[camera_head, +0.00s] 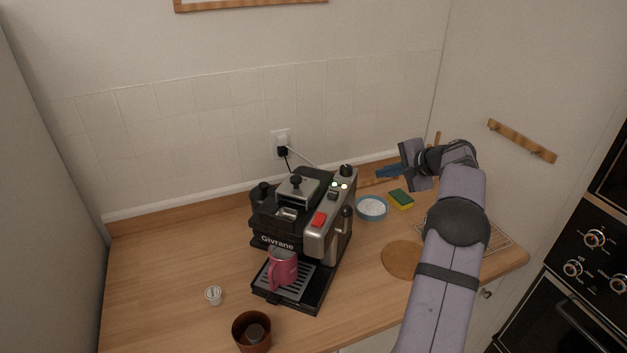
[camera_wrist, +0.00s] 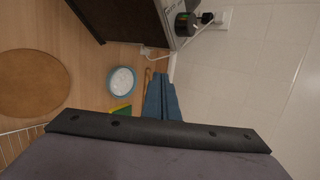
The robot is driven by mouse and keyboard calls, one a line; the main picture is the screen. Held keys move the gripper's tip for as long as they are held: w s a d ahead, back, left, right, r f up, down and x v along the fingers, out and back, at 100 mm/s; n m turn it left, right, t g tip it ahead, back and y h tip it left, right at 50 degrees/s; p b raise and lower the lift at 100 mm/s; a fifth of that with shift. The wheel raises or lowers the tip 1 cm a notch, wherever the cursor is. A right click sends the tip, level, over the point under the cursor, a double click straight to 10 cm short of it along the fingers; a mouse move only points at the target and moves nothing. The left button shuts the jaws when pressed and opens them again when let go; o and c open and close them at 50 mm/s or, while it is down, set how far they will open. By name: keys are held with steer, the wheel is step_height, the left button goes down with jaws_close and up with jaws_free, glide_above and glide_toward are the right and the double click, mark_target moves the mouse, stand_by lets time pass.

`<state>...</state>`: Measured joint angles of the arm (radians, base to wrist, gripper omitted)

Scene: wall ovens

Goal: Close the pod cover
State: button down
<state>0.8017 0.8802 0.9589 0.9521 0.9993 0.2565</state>
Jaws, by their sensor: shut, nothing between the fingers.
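The coffee machine (camera_head: 277,241) stands on the counter, black and silver with "Givrane" on its front. On its top is the silver pod cover (camera_head: 297,189) with a black knob. It seems raised, with an opening (camera_head: 287,213) showing in front of it; its exact angle is hard to tell. My gripper (camera_head: 379,172) is to the right of the machine, apart from it, with its blue fingers pointing left. In the wrist view the fingers (camera_wrist: 160,80) are together and empty. The machine's dark side (camera_wrist: 118,18) shows at the top there; the pod cover is not visible.
A pink mug (camera_head: 283,268) stands on the drip tray. A white pod (camera_head: 213,295) and a brown pot (camera_head: 251,332) are in front. A blue bowl (camera_head: 371,208), a sponge (camera_head: 401,199) and a round board (camera_head: 401,259) lie right. A plug (camera_head: 283,150) and cord are behind.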

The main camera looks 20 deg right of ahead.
steer(key=w+d+r+t+b, duration=0.2)
steer(key=d+r+t, duration=0.1)
steer(key=d+t, duration=0.1)
steer(key=n+g+y+b, duration=0.3)
steer(key=n+y+b, duration=0.3)
steer(key=n+y, duration=0.5)
glide_toward(314, 183)
step_height(314, 183, up, 4)
steer(key=w+d, duration=0.2)
steer(key=d, duration=0.1)
steer(key=shift+w+a+f, duration=0.1)
steer(key=shift+a, duration=0.05)
steer(key=shift+w+a, duration=0.1)
steer(key=p+x, duration=0.1)
steer(key=x, duration=0.4)
steer(key=p+x, duration=0.2)
steer(key=x, duration=0.3)
steer(key=shift+r, duration=0.25)
steer(key=shift+s+f, duration=0.2)
steer(key=shift+f, duration=0.05)
steer(key=shift+s+a+p, duration=0.35)
steer(key=shift+s+a, duration=0.2)
steer(key=shift+s+a+f+p, duration=0.3)
steer(key=shift+s+a+p, duration=0.25)
steer(key=shift+a, duration=0.25)
